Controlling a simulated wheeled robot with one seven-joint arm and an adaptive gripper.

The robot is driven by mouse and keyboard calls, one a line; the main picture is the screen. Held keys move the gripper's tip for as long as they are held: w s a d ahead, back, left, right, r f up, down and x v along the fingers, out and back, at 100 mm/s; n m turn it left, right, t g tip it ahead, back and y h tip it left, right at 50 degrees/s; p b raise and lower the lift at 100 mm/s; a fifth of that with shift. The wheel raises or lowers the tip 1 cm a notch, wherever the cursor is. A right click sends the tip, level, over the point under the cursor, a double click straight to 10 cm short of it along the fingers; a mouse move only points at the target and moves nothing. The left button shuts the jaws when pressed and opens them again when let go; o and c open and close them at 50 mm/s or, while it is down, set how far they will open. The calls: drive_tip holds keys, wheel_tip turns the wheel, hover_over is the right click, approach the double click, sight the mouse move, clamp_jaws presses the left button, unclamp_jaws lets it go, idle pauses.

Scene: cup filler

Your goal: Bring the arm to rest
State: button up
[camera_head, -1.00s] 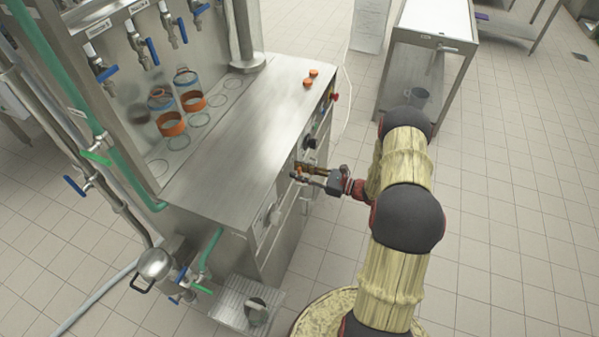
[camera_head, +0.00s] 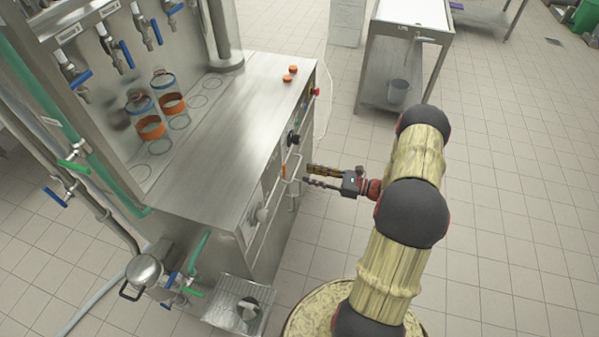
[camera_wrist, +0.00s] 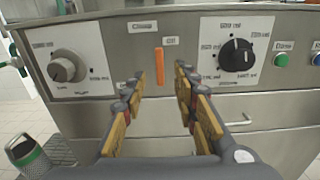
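My gripper (camera_head: 308,176) is in front of the steel cup filler's control side, apart from it. In the wrist view its two fingers (camera_wrist: 165,98) are spread with nothing between them. Beyond them is the front panel (camera_wrist: 140,30) with an orange lever (camera_wrist: 159,62) in a slot, a grey knob (camera_wrist: 62,68) on the left and a black knob (camera_wrist: 237,55) on the right. In the head view the orange lever (camera_head: 284,170) shows on the machine's side, left of my gripper.
Orange-banded jars (camera_head: 151,127) stand under the taps on the machine. Two orange caps (camera_head: 289,75) lie on its top. A steel table (camera_head: 415,35) with a bucket (camera_head: 398,92) below stands behind. A small tray (camera_head: 222,318) is at the front. The tiled floor at right is clear.

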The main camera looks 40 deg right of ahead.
drive_tip(key=shift+s+d, duration=0.45)
drive_tip(key=shift+s, duration=0.15)
